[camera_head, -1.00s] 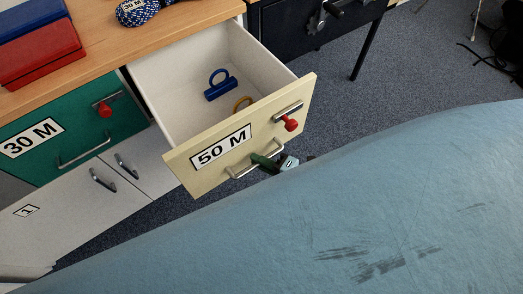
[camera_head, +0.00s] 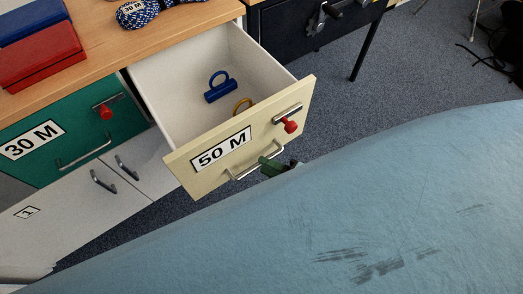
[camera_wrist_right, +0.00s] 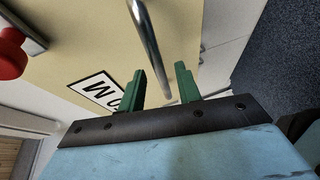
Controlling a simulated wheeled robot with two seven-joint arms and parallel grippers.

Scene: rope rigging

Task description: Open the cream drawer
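The cream drawer (camera_head: 180,166), labelled "50 M", stands pulled well out, with its white inside showing. Its metal handle (camera_head: 246,173) is on the front, and a red knob (camera_head: 290,126) sits on a metal latch above it. My right gripper (camera_head: 266,167) is at the right end of the handle. In the right wrist view its two green fingers (camera_wrist_right: 162,82) are apart, with the handle bar (camera_wrist_right: 150,40) ending in the gap between them; I see no grip on it. My left gripper is not in view.
A blue shackle (camera_head: 220,88) and an orange one (camera_head: 243,104) lie in the drawer. The green "30 M" drawer (camera_head: 75,135) is shut at left. A rope coil (camera_head: 140,12) and red box (camera_head: 38,55) sit on the wooden top. Carpet floor lies right of the drawer.

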